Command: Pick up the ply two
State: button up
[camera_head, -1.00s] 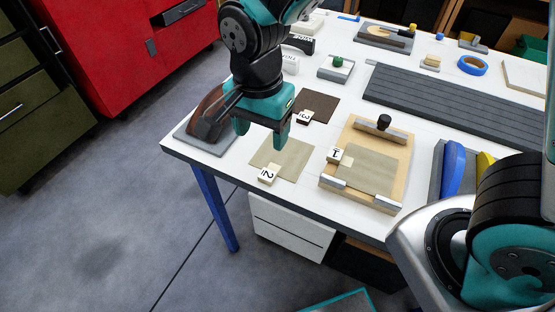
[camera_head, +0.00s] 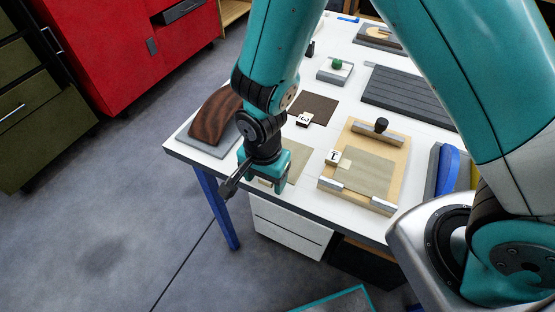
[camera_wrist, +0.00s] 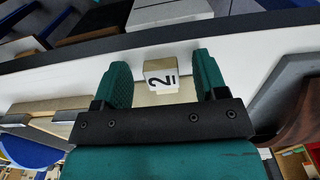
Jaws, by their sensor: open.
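Ply two is a pale beige sheet (camera_head: 298,160) with a small block labelled 2 at its front edge. In the head view my arm hides most of it. In the wrist view the block marked 2 (camera_wrist: 161,76) shows between the two teal fingers, with space on either side. My gripper (camera_head: 264,181) is open, over the sheet's front edge near the table's front edge; it also shows in the wrist view (camera_wrist: 162,82). Nothing is held. I cannot tell how high the fingertips are above the block.
Right of it lies a wooden board (camera_head: 328,172) with metal clamps, a black knob and the sheet labelled 1. Behind is a dark brown sheet (camera_head: 318,106) labelled 3. A curved brown form (camera_head: 214,118) stands at left. White tabletop (camera_head: 304,198) shows between sheet and board.

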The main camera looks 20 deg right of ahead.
jog(key=c, duration=1.1)
jog(key=shift+c, duration=0.2)
